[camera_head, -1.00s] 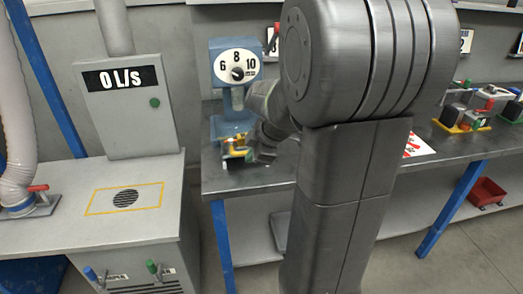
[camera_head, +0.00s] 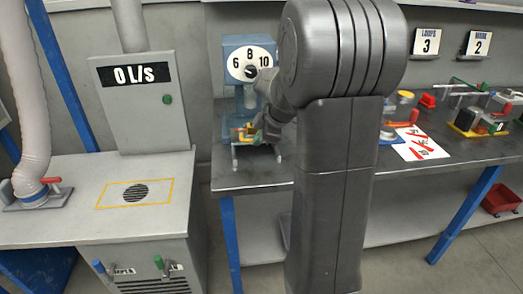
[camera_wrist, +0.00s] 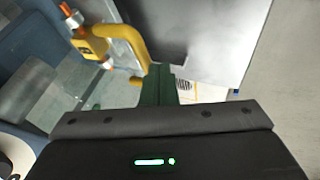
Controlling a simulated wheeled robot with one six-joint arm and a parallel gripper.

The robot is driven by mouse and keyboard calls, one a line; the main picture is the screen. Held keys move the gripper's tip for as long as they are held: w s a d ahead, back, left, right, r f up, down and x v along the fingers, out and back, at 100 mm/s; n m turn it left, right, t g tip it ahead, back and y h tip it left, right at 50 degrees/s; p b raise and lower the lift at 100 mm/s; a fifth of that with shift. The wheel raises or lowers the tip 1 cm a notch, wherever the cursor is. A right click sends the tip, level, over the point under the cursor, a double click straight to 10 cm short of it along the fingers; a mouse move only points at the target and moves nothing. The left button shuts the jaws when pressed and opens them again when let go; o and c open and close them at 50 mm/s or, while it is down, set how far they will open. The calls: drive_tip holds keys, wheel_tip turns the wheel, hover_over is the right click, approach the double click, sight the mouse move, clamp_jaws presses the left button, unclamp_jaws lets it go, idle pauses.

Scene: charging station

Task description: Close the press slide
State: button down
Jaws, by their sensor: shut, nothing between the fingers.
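The blue press (camera_head: 231,82) stands on the bench at the back, with a round 6-8-10 dial (camera_head: 250,66) on its front. Low on the press is a yellow part (camera_head: 242,133), which I take to be the slide's handle. In the wrist view a curved yellow handle (camera_wrist: 130,42) rises beside a yellow block with an orange-tipped pin. My gripper (camera_head: 262,130) is at the right of the press's lower part, partly hidden by my own arm. In the wrist view its green fingers (camera_wrist: 158,85) are together and empty, close to the handle's lower end. Contact and the slide's position are unclear.
A grey cabinet (camera_head: 145,105) marked 0 L/s stands at the left above a counter with a yellow-framed vent (camera_head: 137,192). On the bench right of my arm lie a white sheet with red marks (camera_head: 420,144) and several fixtures (camera_head: 480,118). A red bin (camera_head: 502,198) sits below.

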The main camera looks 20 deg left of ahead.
drive_tip(key=w+a, duration=0.1)
drive_tip(key=w, duration=0.1)
drive_tip(key=w+a, duration=0.1)
drive_tip(key=w, duration=0.1)
drive_tip(key=w+a, duration=0.1)
drive_tip(key=w, duration=0.1)
drive_tip(key=shift+w+a, duration=0.15)
drive_tip(key=shift+a, duration=0.25)
drive_tip(key=shift+r, duration=0.2)
